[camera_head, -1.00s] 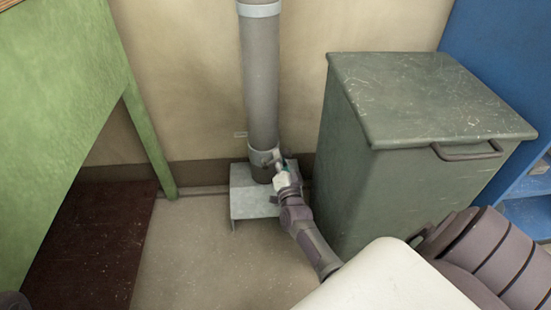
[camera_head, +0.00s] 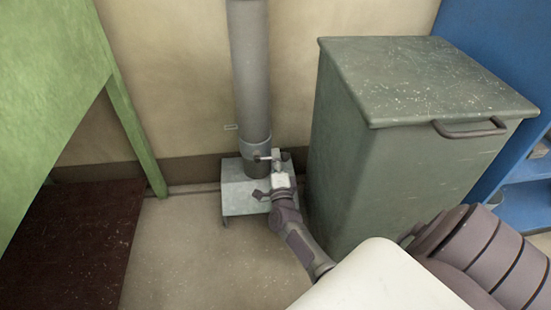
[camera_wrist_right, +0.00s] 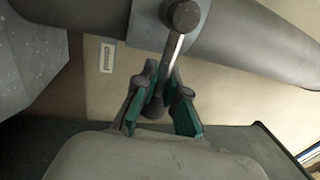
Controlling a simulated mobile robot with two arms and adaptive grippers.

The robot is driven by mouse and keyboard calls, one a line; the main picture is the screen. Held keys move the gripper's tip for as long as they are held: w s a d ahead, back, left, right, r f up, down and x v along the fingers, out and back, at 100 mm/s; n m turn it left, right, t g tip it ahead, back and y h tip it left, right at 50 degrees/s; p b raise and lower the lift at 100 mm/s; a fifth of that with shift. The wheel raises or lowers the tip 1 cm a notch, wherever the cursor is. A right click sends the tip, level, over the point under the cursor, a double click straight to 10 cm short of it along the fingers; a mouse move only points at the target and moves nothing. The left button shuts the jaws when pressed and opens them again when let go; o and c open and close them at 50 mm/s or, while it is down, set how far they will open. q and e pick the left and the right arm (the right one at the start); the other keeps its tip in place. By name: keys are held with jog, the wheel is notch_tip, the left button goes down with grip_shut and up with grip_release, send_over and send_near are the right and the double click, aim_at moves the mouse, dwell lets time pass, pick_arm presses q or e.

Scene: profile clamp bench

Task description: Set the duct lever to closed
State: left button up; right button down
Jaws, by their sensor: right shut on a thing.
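The duct (camera_head: 251,75) is a grey vertical pipe standing in front of the wall. Its lever (camera_head: 264,157) sticks out to the right from a collar low on the pipe. In the right wrist view the lever (camera_wrist_right: 174,55) is a thin metal rod running from a dark round pivot to a dark knob. My right gripper (camera_head: 277,160) is at the lever's outer end. In the wrist view its green-padded fingers (camera_wrist_right: 158,103) are shut around the knob end, and they partly hide it. My left gripper is not in view.
A small label (camera_wrist_right: 107,55) is on the wall beside the duct; its text is too small to read. A metal stand (camera_head: 240,200) is at the pipe's foot. A grey-green bin (camera_head: 375,180) stands close on the right, a green bench (camera_head: 130,130) on the left.

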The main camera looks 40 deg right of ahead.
jog(key=shift+s+d, duration=0.1)
jog(key=shift+d, duration=0.25)
jog(key=c, duration=1.2)
grip_release()
jog(key=shift+s, duration=0.1)
jog(key=shift+a+r, duration=0.1)
jog(key=shift+r, duration=0.2)
notch_tip(320, 180, up, 9)
jog(key=shift+r, duration=0.2)
